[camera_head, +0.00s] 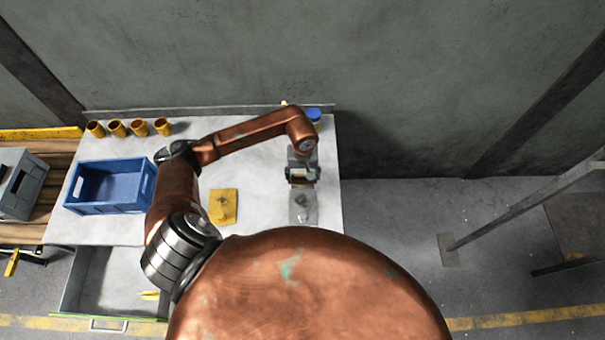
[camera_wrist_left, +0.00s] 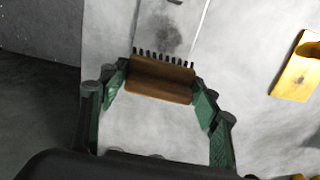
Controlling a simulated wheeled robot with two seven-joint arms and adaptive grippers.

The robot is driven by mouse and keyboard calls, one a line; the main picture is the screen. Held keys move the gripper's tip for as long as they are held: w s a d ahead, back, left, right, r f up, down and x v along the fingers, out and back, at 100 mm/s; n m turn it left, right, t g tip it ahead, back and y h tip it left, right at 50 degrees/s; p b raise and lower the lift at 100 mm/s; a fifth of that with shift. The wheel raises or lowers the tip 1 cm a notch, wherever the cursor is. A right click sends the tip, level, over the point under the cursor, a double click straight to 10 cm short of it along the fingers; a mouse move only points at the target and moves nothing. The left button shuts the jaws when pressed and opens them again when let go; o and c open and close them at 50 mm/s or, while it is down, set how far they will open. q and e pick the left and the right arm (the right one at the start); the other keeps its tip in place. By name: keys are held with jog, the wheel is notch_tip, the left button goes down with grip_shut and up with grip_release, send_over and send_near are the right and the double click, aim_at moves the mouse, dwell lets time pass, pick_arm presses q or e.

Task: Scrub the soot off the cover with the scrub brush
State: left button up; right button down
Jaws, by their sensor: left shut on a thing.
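The scrub brush (camera_wrist_left: 160,80) has a brown wooden back and a row of dark bristles. My left gripper (camera_head: 302,178) is shut on it, with the green fingers at the two ends of the wood in the left wrist view (camera_wrist_left: 158,88). A pale grey cover (camera_head: 303,214) lies on the table just in front of the gripper. In the left wrist view the cover (camera_wrist_left: 189,22) carries a dark soot smudge (camera_wrist_left: 165,35) just beyond the bristles. Whether the bristles touch it I cannot tell. My right gripper is not in view.
A yellow plate (camera_head: 229,214) with a dark mark lies left of the cover. A blue crate (camera_head: 112,207) stands at the table's left, with several yellow cups (camera_head: 139,127) behind. A blue-topped container (camera_head: 314,114) stands at the back right. A drawer (camera_head: 105,290) is open in front.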

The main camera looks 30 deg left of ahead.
pick_arm(q)
jog(key=shift+a+f+b, duration=0.1)
jog(key=shift+f+b, duration=0.9)
jog(key=shift+f, duration=2.15)
jog(key=shift+s+f+b, duration=0.1)
jog(key=shift+f+b, duration=0.9)
jog(key=shift+s, duration=0.1)
